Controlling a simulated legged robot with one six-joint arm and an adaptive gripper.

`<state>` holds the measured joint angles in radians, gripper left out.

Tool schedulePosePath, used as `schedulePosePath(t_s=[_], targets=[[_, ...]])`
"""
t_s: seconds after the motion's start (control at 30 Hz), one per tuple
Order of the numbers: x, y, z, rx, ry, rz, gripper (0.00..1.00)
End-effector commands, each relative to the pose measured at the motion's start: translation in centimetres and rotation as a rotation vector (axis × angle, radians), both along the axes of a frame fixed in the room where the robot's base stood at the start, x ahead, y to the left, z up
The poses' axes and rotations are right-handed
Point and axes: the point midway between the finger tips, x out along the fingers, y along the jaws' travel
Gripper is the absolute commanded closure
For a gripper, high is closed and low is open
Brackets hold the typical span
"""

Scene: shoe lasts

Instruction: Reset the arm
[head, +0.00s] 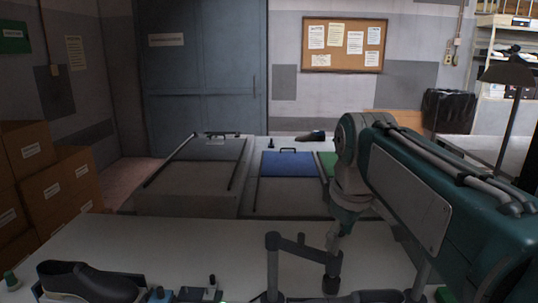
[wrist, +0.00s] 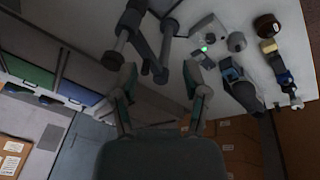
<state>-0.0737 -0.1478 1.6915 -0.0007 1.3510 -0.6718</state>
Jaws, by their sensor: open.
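My gripper (wrist: 160,72) is open in the wrist view, with its two fingers spread and nothing between them. A grey jointed fixture with posts (wrist: 140,42) lies beyond the fingertips. In the head view my teal arm reaches in from the right and bends down over the near worktop; its gripper end cannot be clearly made out there. The grey fixture (head: 288,243) stands at the near middle of the worktop. A dark shoe-shaped last (head: 90,280) lies at the near left. Another dark shoe shape (head: 311,136) lies on the far table.
The white near worktop (head: 150,243) is mostly clear at centre left. Small devices (head: 195,294) sit along its near edge. Beyond are a grey panel (head: 205,150) and a blue panel (head: 288,170). Cardboard boxes (head: 45,185) are stacked left. A lamp (head: 508,75) stands right.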

Motion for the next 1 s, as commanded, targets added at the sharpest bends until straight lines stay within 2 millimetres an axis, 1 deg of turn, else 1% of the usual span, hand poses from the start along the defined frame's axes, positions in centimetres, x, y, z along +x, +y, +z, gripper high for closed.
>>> schedulePosePath(t_s=[0.03,0.17,0.2,0.27,0.4,0.5,0.6,0.7,1.0], targets=[[-1.7,-0.4,-0.6,0.014,-0.021,-0.058,0.41],[-5.4,-1.2,-2.8,0.062,-0.074,-0.221,0.41],[-6.5,-1.4,-3.6,0.079,-0.091,-0.27,0.41],[-8.2,-1.7,-4.9,0.104,-0.115,-0.344,0.41],[-11.9,-2.4,-8.4,0.169,-0.171,-0.511,0.41],[-13.9,-2.6,-10.7,0.21,-0.203,-0.608,0.41],[-15.2,-2.8,-12.2,0.239,-0.221,-0.671,0.41],[-15.6,-2.9,-13.0,0.252,-0.23,-0.7,0.41],[-15.7,-2.9,-13.0,0.254,-0.229,-0.703,0.41]])
